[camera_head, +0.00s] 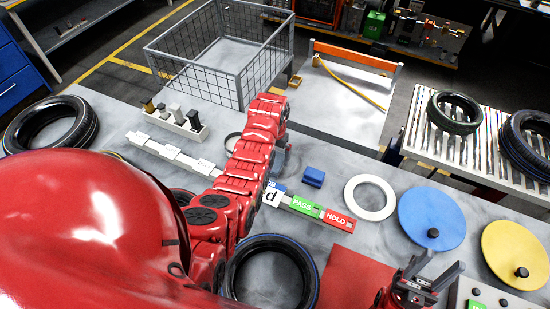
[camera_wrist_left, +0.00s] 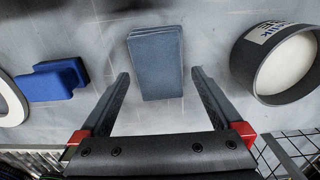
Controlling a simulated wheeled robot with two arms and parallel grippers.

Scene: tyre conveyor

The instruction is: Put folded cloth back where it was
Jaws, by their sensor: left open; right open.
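A folded grey-blue cloth (camera_wrist_left: 155,62) lies flat on the grey table in the left wrist view. My left gripper (camera_wrist_left: 160,74) is open and empty, its fingers on either side of the cloth in the picture. I cannot tell how high the fingertips are above the table. In the head view my red left arm hides the cloth, and the left gripper is mostly hidden behind it. My right gripper (camera_head: 439,268) is open and empty at the lower right of the head view, near a red mat (camera_head: 355,278).
A blue block (camera_head: 313,177) and white ring (camera_head: 369,197) lie to the cloth's left in the wrist view; a labelled round container (camera_wrist_left: 283,62) stands to its right. A label strip (camera_head: 308,207), black tyre (camera_head: 233,279) and blue disc (camera_head: 425,213) are also on the table. A wire basket (camera_head: 190,77) stands behind.

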